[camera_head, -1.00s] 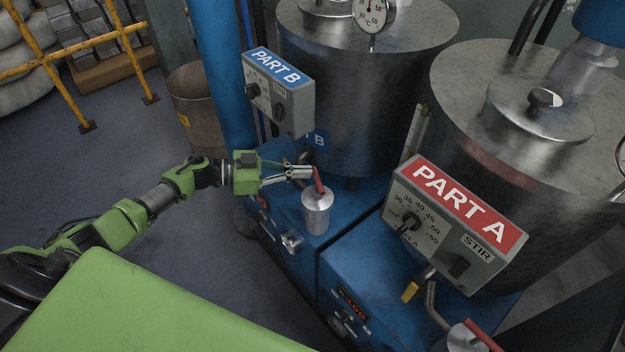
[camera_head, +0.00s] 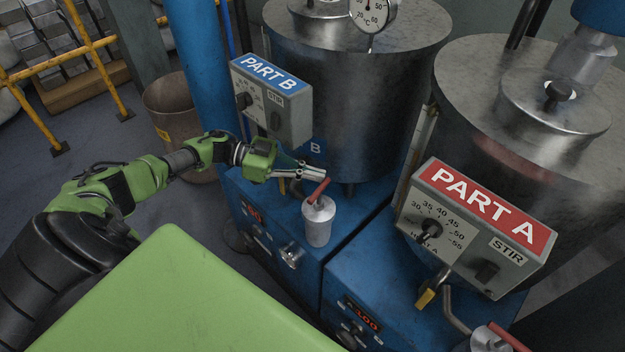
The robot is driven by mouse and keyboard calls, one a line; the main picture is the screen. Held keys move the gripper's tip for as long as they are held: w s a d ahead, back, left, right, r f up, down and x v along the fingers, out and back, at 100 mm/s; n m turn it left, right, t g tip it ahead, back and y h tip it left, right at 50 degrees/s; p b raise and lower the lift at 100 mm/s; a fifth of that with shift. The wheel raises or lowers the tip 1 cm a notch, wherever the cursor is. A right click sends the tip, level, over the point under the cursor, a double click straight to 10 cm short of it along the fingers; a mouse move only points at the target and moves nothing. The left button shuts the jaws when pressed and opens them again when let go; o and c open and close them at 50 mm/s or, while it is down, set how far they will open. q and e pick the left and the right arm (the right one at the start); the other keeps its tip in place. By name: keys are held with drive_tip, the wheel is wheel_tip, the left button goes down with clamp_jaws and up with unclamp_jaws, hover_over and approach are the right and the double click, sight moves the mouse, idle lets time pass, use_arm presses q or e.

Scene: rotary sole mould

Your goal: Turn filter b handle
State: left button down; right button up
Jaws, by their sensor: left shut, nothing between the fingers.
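The filter b handle (camera_head: 319,191) is a short red lever on top of a silver filter canister (camera_head: 318,222), below the PART B control box. The lever slants up and to the right. My left gripper (camera_head: 322,174) is shut and empty, with its fingertips close to the upper end of the red handle. I cannot tell whether they touch it. My right gripper is not in view.
The PART B box (camera_head: 271,100) hangs in front of a steel tank (camera_head: 358,80). The PART A box (camera_head: 475,228) and a second red-handled filter (camera_head: 490,340) are at the right. A yellow-handled valve (camera_head: 426,298) sits below PART A. A blue column (camera_head: 200,70) rises behind my left arm.

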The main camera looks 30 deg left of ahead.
use_arm(q)
drive_tip(key=shift+w+d, duration=0.55)
drive_tip(key=shift+d, duration=0.1)
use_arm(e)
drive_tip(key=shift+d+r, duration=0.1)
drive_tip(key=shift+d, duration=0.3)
use_arm(q)
drive_tip(key=shift+w+d, duration=0.1)
drive_tip(key=shift+d, duration=0.2)
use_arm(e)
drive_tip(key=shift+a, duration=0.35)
use_arm(q)
drive_tip(key=v, duration=1.2)
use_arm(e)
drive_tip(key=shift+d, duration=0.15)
